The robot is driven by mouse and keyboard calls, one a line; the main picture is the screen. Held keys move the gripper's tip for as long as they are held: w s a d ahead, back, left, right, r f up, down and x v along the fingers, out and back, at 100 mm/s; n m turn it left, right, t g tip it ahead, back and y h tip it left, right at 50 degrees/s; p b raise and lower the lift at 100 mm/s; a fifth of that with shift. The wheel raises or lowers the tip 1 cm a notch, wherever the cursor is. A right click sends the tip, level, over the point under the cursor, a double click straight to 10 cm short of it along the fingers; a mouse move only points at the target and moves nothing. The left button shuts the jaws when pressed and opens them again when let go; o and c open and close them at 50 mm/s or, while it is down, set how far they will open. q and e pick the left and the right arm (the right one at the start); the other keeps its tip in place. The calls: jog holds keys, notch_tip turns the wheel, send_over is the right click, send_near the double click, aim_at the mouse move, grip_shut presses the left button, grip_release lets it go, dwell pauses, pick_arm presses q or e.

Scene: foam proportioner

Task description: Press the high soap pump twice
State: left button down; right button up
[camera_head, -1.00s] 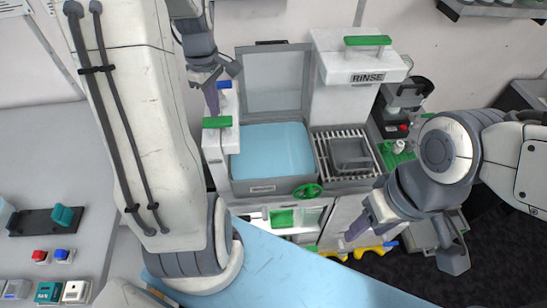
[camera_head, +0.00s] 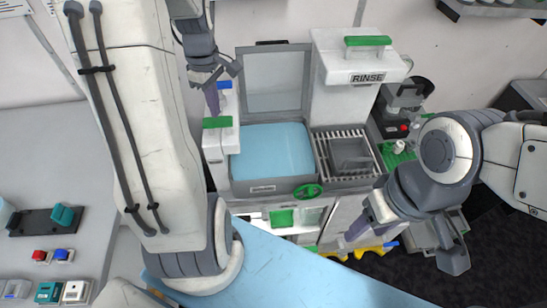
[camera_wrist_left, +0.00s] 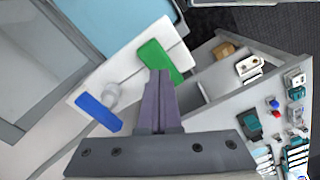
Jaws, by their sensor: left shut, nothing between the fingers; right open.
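My left gripper (camera_head: 214,108) is shut and empty, pointing down over the white housing at the left of the blue basin. A green lever (camera_head: 217,122) lies just in front of it and a blue lever (camera_head: 225,85) just behind it. The left wrist view shows the closed fingertips (camera_wrist_left: 161,75) close to the green lever (camera_wrist_left: 158,60); contact cannot be told. The blue lever (camera_wrist_left: 98,113) is lower left there, beside a pale knob (camera_wrist_left: 112,91). Which lever is the high soap pump cannot be read. My right gripper (camera_head: 358,230) is open and empty at the front right.
The blue basin (camera_head: 272,150) has a raised grey lid (camera_head: 275,80). A white RINSE tower (camera_head: 350,65) with a green handle stands to its right, behind a slatted drain. A green valve wheel (camera_head: 307,191) sits at the front. Buttons and a grey counter (camera_head: 50,150) are at left.

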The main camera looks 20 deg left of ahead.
aim_at(218, 120)
pick_arm(q)
jog(key=shift+f, duration=0.1)
dwell(0.4)
jog(key=shift+f+b, duration=1.5)
jog(key=shift+f, duration=0.55)
jog(key=shift+r, duration=0.1)
jog(key=shift+r+p, duration=2.05)
jog(key=shift+f, duration=0.1)
